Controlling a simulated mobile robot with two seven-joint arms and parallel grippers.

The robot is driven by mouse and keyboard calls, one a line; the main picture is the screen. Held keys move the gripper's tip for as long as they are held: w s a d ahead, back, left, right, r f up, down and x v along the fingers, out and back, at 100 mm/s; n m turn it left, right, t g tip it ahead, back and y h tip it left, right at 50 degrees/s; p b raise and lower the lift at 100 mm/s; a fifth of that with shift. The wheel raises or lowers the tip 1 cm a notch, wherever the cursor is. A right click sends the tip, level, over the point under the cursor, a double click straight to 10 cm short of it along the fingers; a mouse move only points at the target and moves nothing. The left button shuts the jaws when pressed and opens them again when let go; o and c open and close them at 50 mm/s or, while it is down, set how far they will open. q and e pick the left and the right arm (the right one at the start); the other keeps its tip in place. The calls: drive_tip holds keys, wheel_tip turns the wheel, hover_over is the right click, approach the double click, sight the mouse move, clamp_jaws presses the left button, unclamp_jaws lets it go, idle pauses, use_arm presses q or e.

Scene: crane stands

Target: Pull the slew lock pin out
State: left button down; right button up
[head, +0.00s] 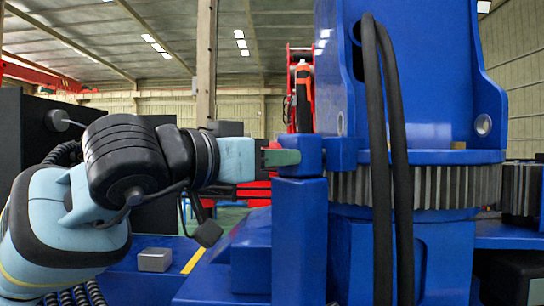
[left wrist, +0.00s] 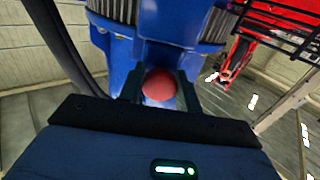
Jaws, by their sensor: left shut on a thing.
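The slew lock pin shows as a round red knob (left wrist: 158,86) in the left wrist view. It sits between the two dark fingers of my left gripper (left wrist: 160,89), which is shut on it. In the head view my left gripper (head: 281,157) comes in from the left, level, with its fingers close against a blue block (head: 300,160) on the crane stand. The knob is hidden there behind the fingers. The pin's shaft is not visible in either view, so I cannot tell how deep it sits. My right gripper is not in view.
The blue crane column (head: 430,90) rises on a toothed slew ring (head: 445,187). Two black hoses (head: 384,160) hang down its front. A small grey box (head: 154,260) sits on the blue deck at lower left. Red machinery stands behind.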

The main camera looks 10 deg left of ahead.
use_arm(q)
drive_tip(key=v, duration=0.5)
drive_tip(key=shift+p, duration=0.35)
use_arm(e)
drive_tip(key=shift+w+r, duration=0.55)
use_arm(q)
drive_tip(key=c, duration=1.4)
unclamp_jaws()
drive_tip(key=o, duration=0.4)
drive_tip(key=shift+s+a, duration=0.2)
drive_tip(key=shift+s, duration=0.05)
drive_tip(key=shift+c, duration=0.2)
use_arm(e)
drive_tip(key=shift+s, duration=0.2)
use_arm(q)
drive_tip(key=shift+d, duration=0.1)
